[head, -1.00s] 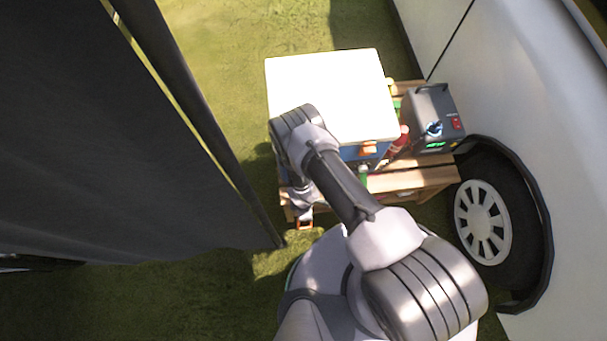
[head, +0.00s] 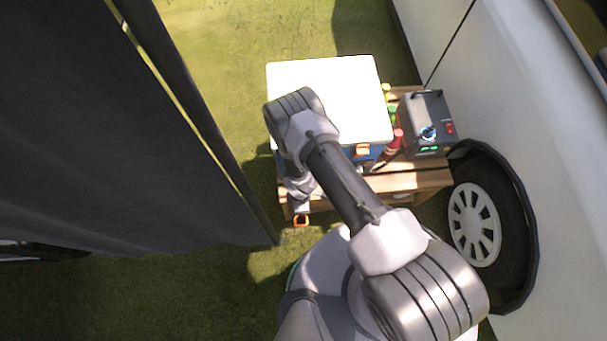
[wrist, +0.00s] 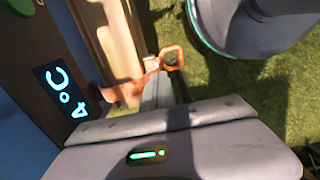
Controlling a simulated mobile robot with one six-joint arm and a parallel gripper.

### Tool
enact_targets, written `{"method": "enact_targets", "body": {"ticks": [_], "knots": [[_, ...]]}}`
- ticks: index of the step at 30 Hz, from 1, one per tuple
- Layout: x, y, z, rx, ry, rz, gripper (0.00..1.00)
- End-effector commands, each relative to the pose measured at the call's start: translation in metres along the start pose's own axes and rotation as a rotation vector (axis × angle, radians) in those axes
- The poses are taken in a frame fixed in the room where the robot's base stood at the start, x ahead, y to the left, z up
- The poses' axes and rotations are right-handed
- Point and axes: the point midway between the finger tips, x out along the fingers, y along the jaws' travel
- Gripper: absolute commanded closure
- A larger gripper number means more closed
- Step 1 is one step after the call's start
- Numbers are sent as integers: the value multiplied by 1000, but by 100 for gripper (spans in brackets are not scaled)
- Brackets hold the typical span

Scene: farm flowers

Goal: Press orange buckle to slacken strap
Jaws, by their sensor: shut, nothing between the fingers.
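The orange buckle (head: 301,220) shows at the front left edge of the wooden pallet table, just below my gripper (head: 299,203). In the wrist view the buckle (wrist: 172,57) is an open orange loop just past the fingertips of my gripper (wrist: 158,88). An orange strap (wrist: 125,93) runs from the left toward it, partly hidden behind the fingers. The fingers are shut with nothing between them. They look very close to the buckle, but I cannot tell whether they touch it.
A cooler with a white lid (head: 335,85) and an orange latch (head: 362,151) stands on the wooden table (head: 425,180). A grey power box (head: 428,122) and bottles stand beside it. A white vehicle (head: 520,100) is at right, a dark curtain (head: 110,130) at left.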

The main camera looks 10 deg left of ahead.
Motion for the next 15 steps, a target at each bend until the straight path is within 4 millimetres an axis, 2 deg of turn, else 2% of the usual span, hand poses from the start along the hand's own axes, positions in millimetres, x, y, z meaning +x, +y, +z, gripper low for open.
{"method": "enact_targets", "body": {"ticks": [1,6,10,15], "knots": [[-18,1,0,0,1,2,100],[-52,1,0,0,1,2,100],[-67,1,0,0,1,2,100],[-73,1,0,0,1,2,100]]}}
